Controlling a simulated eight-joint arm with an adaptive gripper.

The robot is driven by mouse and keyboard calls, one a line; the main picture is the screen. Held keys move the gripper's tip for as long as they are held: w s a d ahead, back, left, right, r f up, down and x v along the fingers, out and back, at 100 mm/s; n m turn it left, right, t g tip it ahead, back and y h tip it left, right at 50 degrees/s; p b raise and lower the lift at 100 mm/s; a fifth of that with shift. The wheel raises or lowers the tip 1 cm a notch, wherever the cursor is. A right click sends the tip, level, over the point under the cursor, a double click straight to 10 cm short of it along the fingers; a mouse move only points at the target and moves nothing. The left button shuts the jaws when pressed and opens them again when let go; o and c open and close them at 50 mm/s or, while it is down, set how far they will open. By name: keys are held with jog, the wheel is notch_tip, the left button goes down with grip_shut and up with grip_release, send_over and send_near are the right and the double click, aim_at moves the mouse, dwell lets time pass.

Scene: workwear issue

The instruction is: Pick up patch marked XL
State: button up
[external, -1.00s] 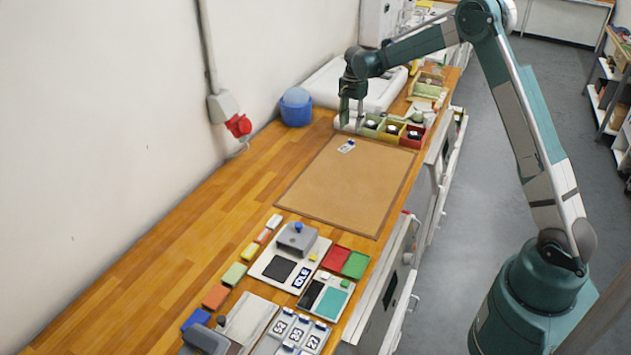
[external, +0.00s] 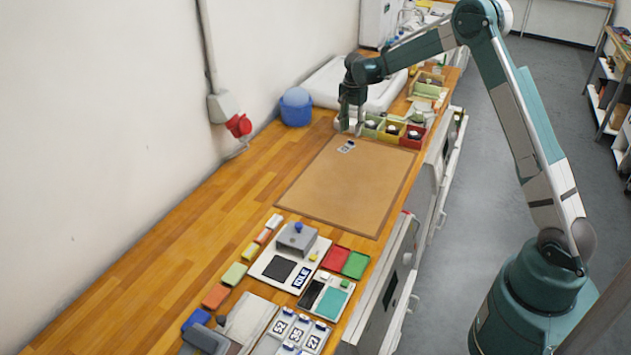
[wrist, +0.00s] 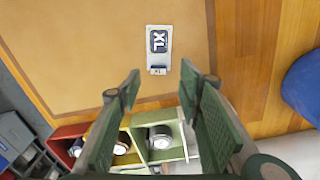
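The patch marked XL (wrist: 159,41) is dark with white letters. It lies on a small pale plate (wrist: 167,59) with a small XL label at its lower end, on the brown mat. In the external view the patch (external: 348,145) is at the far left corner of the mat. My gripper (wrist: 160,78) is open and empty, its two fingers spread apart below the patch in the wrist view. In the external view my gripper (external: 351,130) hangs just beyond the patch, over the far edge of the mat.
The brown mat (external: 345,190) is otherwise bare. Green, yellow and red bins (external: 411,137) holding round items stand close by at the mat's far edge. A blue tub (external: 295,107) stands near the wall. Stamps, pads and trays fill the near bench end.

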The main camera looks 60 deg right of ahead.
aim_at(351, 141)
jog(key=shift+f, duration=0.15)
jog(key=shift+s+a+f, duration=0.1)
jog(key=shift+f, duration=2.4)
jog(key=c, duration=0.7)
